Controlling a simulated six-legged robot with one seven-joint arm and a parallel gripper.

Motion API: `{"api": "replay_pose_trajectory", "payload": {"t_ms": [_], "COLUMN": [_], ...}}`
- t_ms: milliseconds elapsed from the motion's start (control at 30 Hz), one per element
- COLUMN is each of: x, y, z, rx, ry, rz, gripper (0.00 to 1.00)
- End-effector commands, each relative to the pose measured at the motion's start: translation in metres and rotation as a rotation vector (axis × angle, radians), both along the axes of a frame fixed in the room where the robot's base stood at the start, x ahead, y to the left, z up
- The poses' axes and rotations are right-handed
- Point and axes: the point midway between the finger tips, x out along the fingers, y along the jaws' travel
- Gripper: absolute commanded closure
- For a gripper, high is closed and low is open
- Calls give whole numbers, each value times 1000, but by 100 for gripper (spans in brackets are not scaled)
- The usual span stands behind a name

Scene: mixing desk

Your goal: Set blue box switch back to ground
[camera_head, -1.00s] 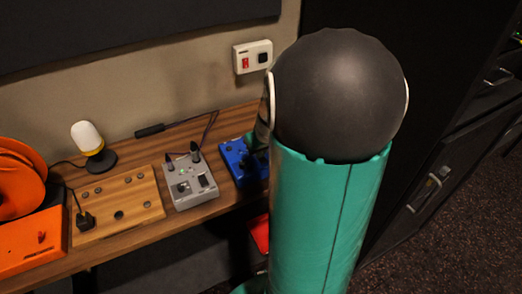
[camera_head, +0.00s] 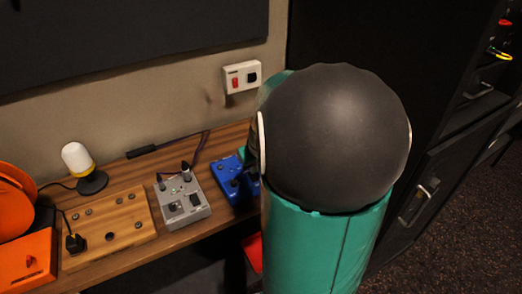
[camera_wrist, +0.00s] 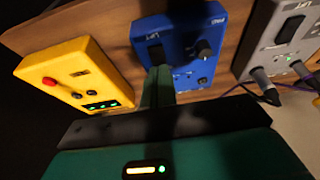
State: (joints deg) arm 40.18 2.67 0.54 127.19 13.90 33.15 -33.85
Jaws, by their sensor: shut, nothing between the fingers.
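The blue box (camera_head: 230,182) stands on the wooden desk, partly hidden behind my arm in the head view. In the wrist view the blue box (camera_wrist: 185,40) shows a black rocker switch (camera_wrist: 156,54), with a small label that seems to read LIFT, and a black knob (camera_wrist: 204,48). My gripper (camera_wrist: 158,72) is shut and empty. Its fingertips are at or just in front of the rocker switch; I cannot tell whether they touch it. The fingers cover the switch's near end, so its position is unclear.
A yellow box (camera_wrist: 75,75) is beside the blue box in the wrist view. A grey box (camera_head: 182,200) with plugged cables is on its other side. A wooden panel (camera_head: 108,228), a lamp (camera_head: 80,165) and orange gear (camera_head: 25,262) stand farther left. A wall switch plate (camera_head: 241,77) is above.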

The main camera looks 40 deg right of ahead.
Motion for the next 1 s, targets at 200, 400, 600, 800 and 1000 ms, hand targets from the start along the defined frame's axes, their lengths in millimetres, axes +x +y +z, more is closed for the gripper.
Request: {"api": "replay_pose_trajectory", "payload": {"t_ms": [200, 400, 600, 800, 1000], "x": [-5, -15, -24, -26, -27], "y": [1, 4, 7, 8, 8], "z": [36, 74, 99, 104, 104], "rx": [-5, -4, -3, -1, -1], "ry": [-5, -5, -3, -1, -1], "rz": [2, 2, 2, 1, 1], "gripper": [100, 100, 100, 100, 100]}}
